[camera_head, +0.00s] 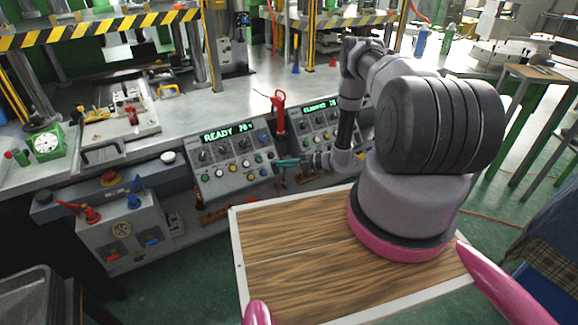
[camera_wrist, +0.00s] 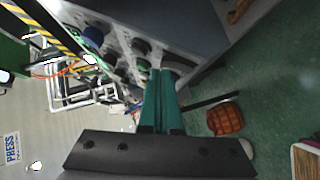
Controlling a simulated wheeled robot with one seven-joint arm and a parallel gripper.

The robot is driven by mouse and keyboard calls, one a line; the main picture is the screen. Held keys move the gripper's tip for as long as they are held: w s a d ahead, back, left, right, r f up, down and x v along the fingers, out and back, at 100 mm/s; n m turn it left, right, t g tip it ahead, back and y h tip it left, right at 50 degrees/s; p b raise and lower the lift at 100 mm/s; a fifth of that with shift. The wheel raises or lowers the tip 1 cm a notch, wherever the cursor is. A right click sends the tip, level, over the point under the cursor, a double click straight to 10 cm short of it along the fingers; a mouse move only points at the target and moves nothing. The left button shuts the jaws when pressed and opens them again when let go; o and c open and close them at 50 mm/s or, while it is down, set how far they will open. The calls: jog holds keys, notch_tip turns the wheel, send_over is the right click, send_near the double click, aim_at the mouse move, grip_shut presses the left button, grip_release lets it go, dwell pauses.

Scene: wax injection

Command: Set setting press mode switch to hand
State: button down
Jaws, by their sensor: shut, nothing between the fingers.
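A grey control panel (camera_head: 232,160) with a green display reading READY stands at the front edge of the bench, with several dark knobs and coloured buttons. A second panel (camera_head: 322,127) with a display that seems to read CLAMPED is to its right. Which knob is the mode switch is too small to tell. My gripper (camera_head: 277,163) is at the lower right edge of the READY panel, its teal fingers pointing left. In the wrist view my gripper (camera_wrist: 161,72) is shut and empty, its fingertips close to dark knobs (camera_wrist: 141,47) on a panel. Contact cannot be told.
A red-handled lever (camera_head: 279,110) rises behind and between the panels. A grey box with red and blue levers (camera_head: 127,225) stands left of the panels. The metal bench (camera_head: 180,125) lies behind. In the wrist view an orange-brown object (camera_wrist: 225,119) is below right of the fingers.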

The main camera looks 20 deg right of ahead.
jog(key=shift+w, duration=0.2)
jog(key=shift+w+a+g, duration=0.2)
jog(key=shift+w+g, duration=0.1)
jog(key=shift+w, duration=0.1)
jog(key=shift+f+m+h, duration=0.1)
jog(key=shift+m+h, duration=0.2)
jog(key=shift+r, duration=0.8)
